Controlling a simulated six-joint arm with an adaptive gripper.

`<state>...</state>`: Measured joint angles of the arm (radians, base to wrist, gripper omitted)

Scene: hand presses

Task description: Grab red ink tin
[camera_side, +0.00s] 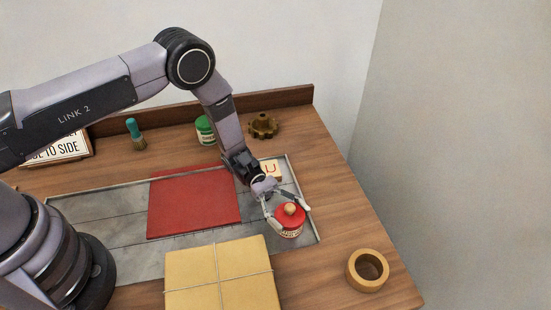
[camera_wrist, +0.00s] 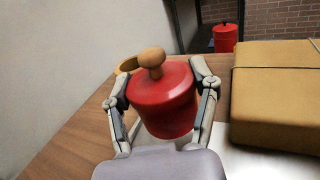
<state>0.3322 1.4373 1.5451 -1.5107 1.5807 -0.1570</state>
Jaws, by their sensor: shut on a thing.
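The red ink tin (camera_side: 291,219) is a small red can with a round wooden knob on its lid. It is at the right end of the grey metal tray (camera_side: 128,252) in the side view. My gripper (camera_side: 287,211) is shut on the tin, one finger on each side of it. In the wrist view the tin (camera_wrist: 162,98) fills the space between the fingers of my gripper (camera_wrist: 160,100) and looks tilted there. I cannot tell whether its base touches the tray.
A red sheet (camera_side: 195,203) and a wooden block marked U (camera_side: 271,169) lie on the tray. A string-tied tan parcel (camera_side: 221,277) lies in front. A tape roll (camera_side: 367,270) is at right. A green tin (camera_side: 205,129), a brown gear-shaped piece (camera_side: 263,126) and a teal-handled brush (camera_side: 135,133) stand behind.

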